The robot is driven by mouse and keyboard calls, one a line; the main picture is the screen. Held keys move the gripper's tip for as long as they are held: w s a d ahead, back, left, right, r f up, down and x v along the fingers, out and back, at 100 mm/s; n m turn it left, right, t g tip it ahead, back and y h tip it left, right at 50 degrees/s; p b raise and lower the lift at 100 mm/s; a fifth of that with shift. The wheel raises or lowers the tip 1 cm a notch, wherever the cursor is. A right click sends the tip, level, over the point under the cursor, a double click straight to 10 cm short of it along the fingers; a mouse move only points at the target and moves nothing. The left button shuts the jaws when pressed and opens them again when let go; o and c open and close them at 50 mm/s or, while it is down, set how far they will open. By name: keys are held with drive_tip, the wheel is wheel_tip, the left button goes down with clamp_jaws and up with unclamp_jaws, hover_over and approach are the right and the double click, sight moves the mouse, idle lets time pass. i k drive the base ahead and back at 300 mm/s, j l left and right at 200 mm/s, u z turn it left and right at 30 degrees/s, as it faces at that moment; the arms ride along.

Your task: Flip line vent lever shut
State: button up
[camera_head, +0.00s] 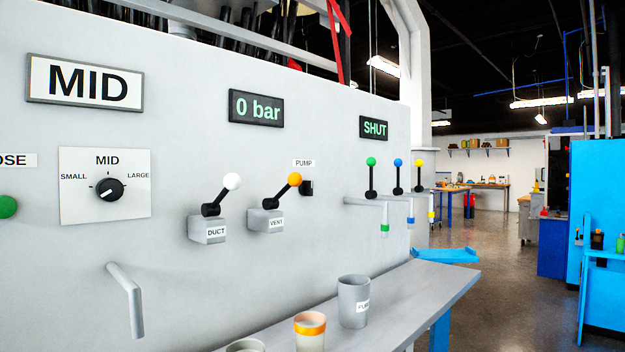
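The vent lever (283,190) is a black stick with an orange ball on top, tilted up and to the right. It rises from a grey block (261,222) labelled VENT on the grey wall panel (330,150). The duct lever (221,194), with a white ball, stands on a similar block left of it, also leaning up and right. A display (256,108) above reads "0 bar". Another display (373,127) reads "SHUT", above three small levers with green, blue and yellow balls. My gripper is not in view.
A black PUMP switch (307,188) sits close right of the orange ball. Cups, including a grey one (353,300), stand on the grey shelf (440,290) below. A bent grey spout (128,300) sticks out at left. Open floor (500,270) lies to the right.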

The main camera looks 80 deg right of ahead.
sight(295, 178)
drive_tip(key=k+z, duration=0.15)
drive_tip(key=z, duration=1.95)
drive_tip(key=j+z, duration=0.1)
drive_tip(key=z, duration=0.3)
drive_tip(key=i+j+z, duration=0.1)
drive_tip(key=z, duration=0.35)
drive_tip(key=j+z, duration=0.2)
drive_tip(key=z, duration=0.2)
